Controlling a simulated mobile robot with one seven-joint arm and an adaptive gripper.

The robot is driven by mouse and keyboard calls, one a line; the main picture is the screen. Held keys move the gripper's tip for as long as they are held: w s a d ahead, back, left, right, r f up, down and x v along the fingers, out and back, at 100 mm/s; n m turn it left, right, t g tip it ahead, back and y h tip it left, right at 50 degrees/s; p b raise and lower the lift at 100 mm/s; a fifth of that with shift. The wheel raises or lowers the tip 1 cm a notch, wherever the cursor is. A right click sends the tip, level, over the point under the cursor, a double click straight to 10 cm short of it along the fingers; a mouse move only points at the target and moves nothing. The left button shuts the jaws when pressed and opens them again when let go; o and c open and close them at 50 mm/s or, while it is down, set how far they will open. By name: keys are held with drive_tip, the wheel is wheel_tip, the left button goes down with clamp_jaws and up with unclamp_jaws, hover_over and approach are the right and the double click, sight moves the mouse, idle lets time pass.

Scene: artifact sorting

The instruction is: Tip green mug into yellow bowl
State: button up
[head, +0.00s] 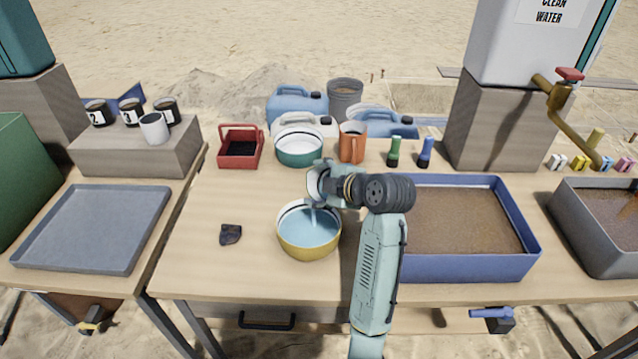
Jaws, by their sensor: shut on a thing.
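The green mug (316,183) is held by my gripper (333,187) above the yellow bowl (310,249). The mug lies tipped on its side, with its pale opening facing left and partly down. A thin stream seems to fall from its lip into the bowl. The bowl stands upright on the table and holds light blue water. My gripper is shut on the mug and hides part of its body. The mug is apart from the bowl.
A dark shard (230,235) lies left of the bowl. A blue tray of brown soil (520,228) is right, beyond my arm. A green and white bowl (299,152), a red basket (240,155) and an orange mug (352,145) stand behind. The front-left table is clear.

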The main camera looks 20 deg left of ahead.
drive_tip(key=shift+s+a+f+n+t+b, duration=0.1)
drive_tip(key=shift+f+n+t+b, duration=0.45)
drive_tip(key=shift+b, duration=1.05)
drive_tip(key=shift+r, duration=0.1)
drive_tip(key=shift+r+m+g+p, duration=0.3)
drive_tip(key=shift+r+p, duration=0.2)
drive_tip(key=shift+p, duration=0.75)
drive_tip(key=r+m+g+p, duration=0.1)
drive_tip(key=m+g+p, duration=0.1)
drive_tip(key=p, duration=0.3)
drive_tip(key=shift+r+y, duration=0.2)
drive_tip(key=shift+y, duration=0.2)
drive_tip(key=shift+r+m+g+p, duration=0.15)
drive_tip(key=shift+m+g+p, duration=0.15)
drive_tip(key=shift+p, duration=0.2)
drive_tip(key=shift+r+m+g+y, duration=0.2)
drive_tip(key=shift+m+g+y, duration=0.25)
drive_tip(key=shift+m+y, duration=0.1)
drive_tip(key=r+m+g+y, duration=0.1)
drive_tip(key=m+g+y, duration=0.1)
drive_tip(key=m, duration=0.1)
drive_tip(key=shift+r+g+b, duration=0.3)
drive_tip(key=shift+r, duration=0.05)
